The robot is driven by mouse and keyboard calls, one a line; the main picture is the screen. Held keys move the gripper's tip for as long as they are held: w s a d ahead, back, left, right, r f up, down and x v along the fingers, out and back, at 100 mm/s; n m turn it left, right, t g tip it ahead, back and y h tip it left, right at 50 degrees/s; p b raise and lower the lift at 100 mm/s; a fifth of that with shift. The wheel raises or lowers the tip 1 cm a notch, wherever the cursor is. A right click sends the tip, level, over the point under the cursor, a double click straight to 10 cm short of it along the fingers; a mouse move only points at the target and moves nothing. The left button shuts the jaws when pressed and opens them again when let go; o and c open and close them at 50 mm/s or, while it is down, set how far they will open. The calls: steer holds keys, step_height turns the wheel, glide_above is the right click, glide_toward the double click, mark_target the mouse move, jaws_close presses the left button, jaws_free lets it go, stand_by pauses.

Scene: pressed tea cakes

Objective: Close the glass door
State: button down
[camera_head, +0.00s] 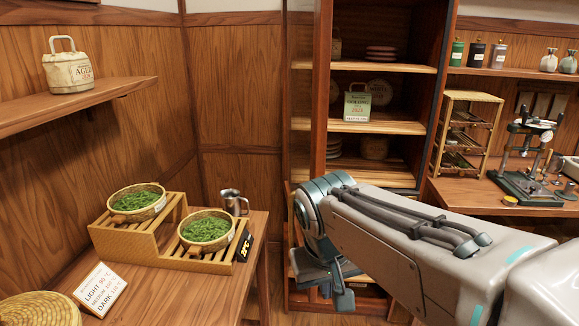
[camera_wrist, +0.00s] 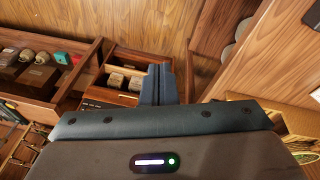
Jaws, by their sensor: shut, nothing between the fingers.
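The wooden cabinet (camera_head: 423,85) stands at the back centre with its shelves exposed. The wood-framed glass door (camera_head: 321,95) stands swung outward at the cabinet's left side, seen nearly edge-on; its lower part is hidden behind my arm. My gripper (camera_head: 343,299) points downward in front of the cabinet's lower part, below the visible part of the door. Its fingers are together and empty in the wrist view (camera_wrist: 158,84). I cannot tell whether the gripper touches the door. The door is not clearly identifiable in the wrist view.
A table (camera_head: 190,290) at left holds a stepped bamboo stand (camera_head: 165,245), two baskets of green tea (camera_head: 207,228) and a metal mug (camera_head: 233,202). A side counter (camera_head: 480,192) at right holds a bamboo rack (camera_head: 467,130) and a metal press (camera_head: 525,160).

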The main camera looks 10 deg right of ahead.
steer(key=w+a+r+m+t+h+p, duration=0.1)
steer(key=w+a+r+h, duration=0.2)
steer(key=r, duration=0.4)
steer(key=w+a+r+p, duration=0.1)
steer(key=w+a+r, duration=0.3)
steer(key=r, duration=0.2)
steer(key=w+a+r+m+t+h+p, duration=0.1)
steer(key=w+a+r+h, duration=0.2)
steer(key=r, duration=0.4)
steer(key=w+d+f+y+p, duration=0.1)
steer(key=w+d+f, duration=0.2)
steer(key=d+f, duration=0.4)
steer(key=shift+w+d+f, duration=0.3)
steer(key=shift+d+f, duration=0.1)
steer(key=shift+d, duration=0.05)
steer(key=shift+d, duration=0.1)
